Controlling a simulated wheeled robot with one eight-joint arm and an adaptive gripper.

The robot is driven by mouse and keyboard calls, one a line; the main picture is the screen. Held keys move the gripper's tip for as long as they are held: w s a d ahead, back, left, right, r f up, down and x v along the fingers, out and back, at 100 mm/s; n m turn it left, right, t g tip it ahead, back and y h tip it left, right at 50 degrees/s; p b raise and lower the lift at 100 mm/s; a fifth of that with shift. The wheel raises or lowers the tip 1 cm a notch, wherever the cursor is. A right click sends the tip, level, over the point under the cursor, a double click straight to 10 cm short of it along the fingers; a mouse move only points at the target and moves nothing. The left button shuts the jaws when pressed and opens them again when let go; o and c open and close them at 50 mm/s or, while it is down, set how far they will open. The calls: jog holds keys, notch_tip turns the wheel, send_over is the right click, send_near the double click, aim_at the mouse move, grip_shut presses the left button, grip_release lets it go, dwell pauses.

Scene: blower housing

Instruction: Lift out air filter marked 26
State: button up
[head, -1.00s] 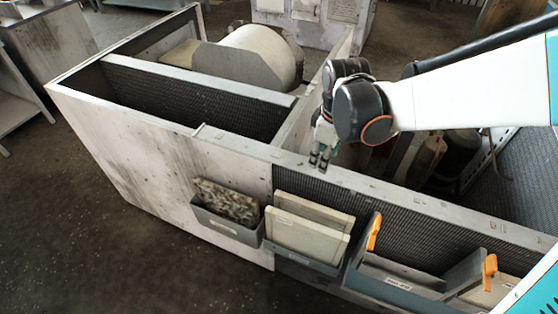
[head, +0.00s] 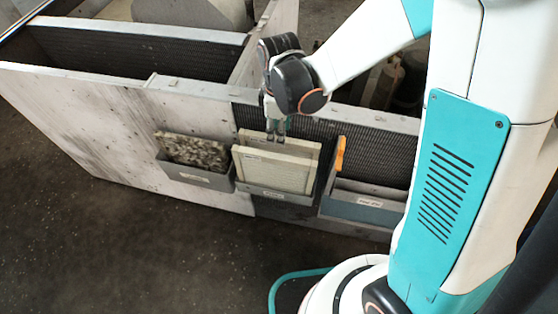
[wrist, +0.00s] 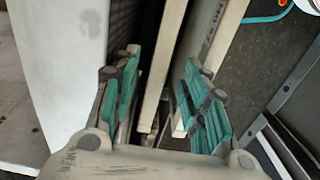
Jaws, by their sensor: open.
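Two cream flat filter panels stand in a grey bin on the housing's side, a rear one (head: 300,147) and a front one (head: 275,172). Their labels are too small or blurred to read, so I cannot tell which is marked 26. My gripper (head: 276,137) points down at the rear panel's top edge, and its fingers are open. In the wrist view, the open green-padded fingers (wrist: 163,98) straddle the line of the rear panel (wrist: 163,65). The front panel (wrist: 208,45), with dark lettering, runs near the right finger. No contact is clear.
A bin on the left holds a dirty, mottled filter (head: 195,150). A blue-grey bin (head: 362,207) with an orange handle (head: 340,154) is on the right. The housing's top rail (head: 200,98) and dark mesh wall lie behind the panels. Floor in front is open.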

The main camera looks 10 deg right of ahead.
notch_tip(320, 180, down, 6)
jog(key=shift+r+b, duration=0.25)
jog(key=shift+b, duration=0.85)
grip_shut()
